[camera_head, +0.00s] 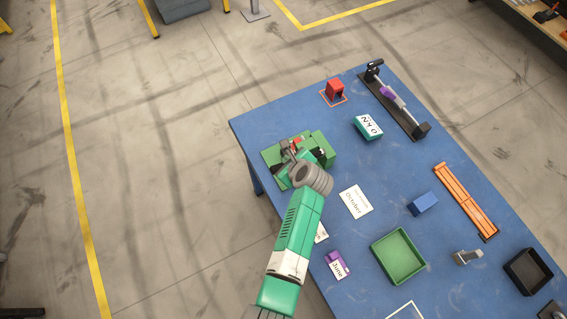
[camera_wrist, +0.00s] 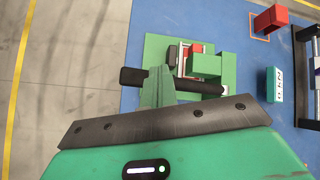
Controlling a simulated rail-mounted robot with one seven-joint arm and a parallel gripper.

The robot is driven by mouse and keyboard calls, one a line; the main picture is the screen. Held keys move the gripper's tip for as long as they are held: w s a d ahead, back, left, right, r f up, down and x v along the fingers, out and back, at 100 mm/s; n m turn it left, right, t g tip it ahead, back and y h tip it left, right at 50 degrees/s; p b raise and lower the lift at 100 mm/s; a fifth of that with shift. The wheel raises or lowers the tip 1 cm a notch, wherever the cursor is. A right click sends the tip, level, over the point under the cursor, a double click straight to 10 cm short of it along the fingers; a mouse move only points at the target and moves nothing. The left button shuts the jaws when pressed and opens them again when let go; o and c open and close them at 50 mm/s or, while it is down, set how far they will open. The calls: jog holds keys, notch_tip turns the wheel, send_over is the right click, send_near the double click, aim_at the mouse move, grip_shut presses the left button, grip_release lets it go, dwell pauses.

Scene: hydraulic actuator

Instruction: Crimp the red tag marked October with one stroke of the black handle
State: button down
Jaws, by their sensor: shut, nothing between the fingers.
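The green crimping press (camera_head: 318,143) stands at the left corner of the blue table, and it also shows in the wrist view (camera_wrist: 228,66). A red tag (camera_wrist: 194,64) sits in it, partly hidden by the green block; no lettering on it is readable. The black handle (camera_wrist: 133,76) lies crosswise in front of the press. My gripper (camera_wrist: 159,78) is shut and empty, its green fingers overlapping the middle of the handle in the wrist view. I cannot tell whether they touch it. In the head view my gripper (camera_head: 289,152) covers part of the press.
A white card reading October (camera_head: 356,201) lies right of my arm. A green tray (camera_head: 398,257), a purple June block (camera_head: 337,265), a teal block (camera_head: 368,127) and a blue block (camera_head: 423,203) stand nearby. A red block (camera_head: 335,89) sits in an orange outline.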

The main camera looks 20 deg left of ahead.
jog(key=r+p, duration=0.2)
jog(key=r, duration=0.1)
jog(key=w+r+p, duration=0.1)
jog(key=r, duration=0.1)
jog(key=shift+d+p, duration=0.35)
jog(key=shift+p, duration=0.05)
jog(key=shift+f, duration=0.1)
dwell(0.3)
